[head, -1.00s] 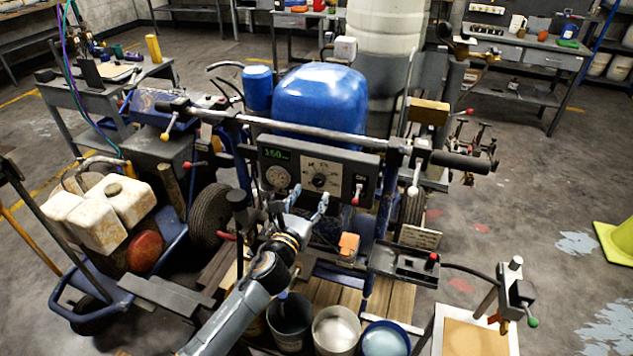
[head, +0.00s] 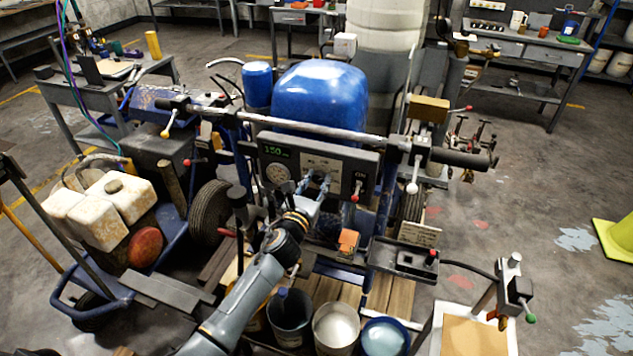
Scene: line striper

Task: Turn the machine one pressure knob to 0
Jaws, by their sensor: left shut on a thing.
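The line striper machine carries a grey control panel (head: 345,159) below its handlebar. A green digital display (head: 277,152) at the panel's upper left seems to read 150. A round gauge (head: 277,174) sits under it. The pressure knob is at the panel's middle, hidden behind my fingers. My left gripper (head: 316,181) reaches up from below and is shut on the pressure knob. A switch (head: 358,184) marked ON is at the panel's right. My right gripper is not in view.
The handlebar (head: 300,128) runs across just above the panel. Below are an orange block (head: 348,241), a black tray (head: 403,258) and several buckets, including a white-filled one (head: 336,325). Open floor lies to the right, with a yellow-green cone (head: 615,240).

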